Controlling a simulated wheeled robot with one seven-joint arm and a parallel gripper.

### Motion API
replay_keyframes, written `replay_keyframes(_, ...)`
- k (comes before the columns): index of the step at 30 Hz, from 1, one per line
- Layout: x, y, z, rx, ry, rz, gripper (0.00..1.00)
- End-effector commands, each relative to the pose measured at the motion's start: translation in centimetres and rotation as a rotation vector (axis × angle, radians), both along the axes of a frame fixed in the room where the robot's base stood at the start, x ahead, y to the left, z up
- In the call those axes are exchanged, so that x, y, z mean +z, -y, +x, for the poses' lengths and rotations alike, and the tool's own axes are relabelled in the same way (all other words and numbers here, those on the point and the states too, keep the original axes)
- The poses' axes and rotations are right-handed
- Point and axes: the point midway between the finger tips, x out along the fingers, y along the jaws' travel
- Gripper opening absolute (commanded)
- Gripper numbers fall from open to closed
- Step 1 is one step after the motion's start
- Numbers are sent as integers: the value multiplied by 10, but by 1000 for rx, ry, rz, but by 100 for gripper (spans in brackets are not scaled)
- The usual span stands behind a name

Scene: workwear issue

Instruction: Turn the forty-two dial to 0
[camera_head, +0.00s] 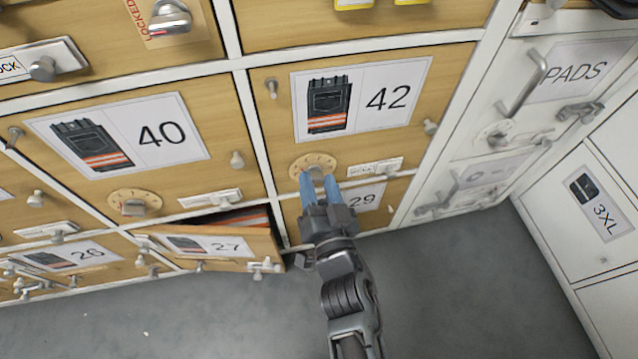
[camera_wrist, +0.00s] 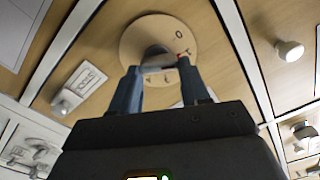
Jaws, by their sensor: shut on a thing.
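The forty-two dial is a round tan disc (camera_head: 313,161) with marks around its edge and a grey knob in the middle. It sits low on the wooden door labelled 42 (camera_head: 443,72). My gripper (camera_head: 318,181) reaches up from below, its two blue fingers shut on the knob. In the wrist view the dial (camera_wrist: 133,40) fills the top middle, with the fingers (camera_wrist: 160,72) on either side of the grey knob. A 0 and a small red mark show at the disc's right side. The fingers and gripper body hide part of the dial.
Door 40 (camera_head: 197,130) to the left has a similar dial (camera_head: 118,203). Door 27 (camera_head: 262,247) below left stands ajar beside my gripper. A small latch plate (camera_head: 375,168) is right of the dial. White lockers (camera_head: 590,225) stand at right; the grey floor (camera_head: 480,290) is clear.

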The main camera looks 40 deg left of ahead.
Motion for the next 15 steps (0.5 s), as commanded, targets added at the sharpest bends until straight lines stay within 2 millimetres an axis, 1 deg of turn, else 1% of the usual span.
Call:
replay_keyframes(8, 0, 0, 0, -2, 104, -89, 15)
replay_keyframes(15, 0, -1, -2, -1, 251, -215, 15)
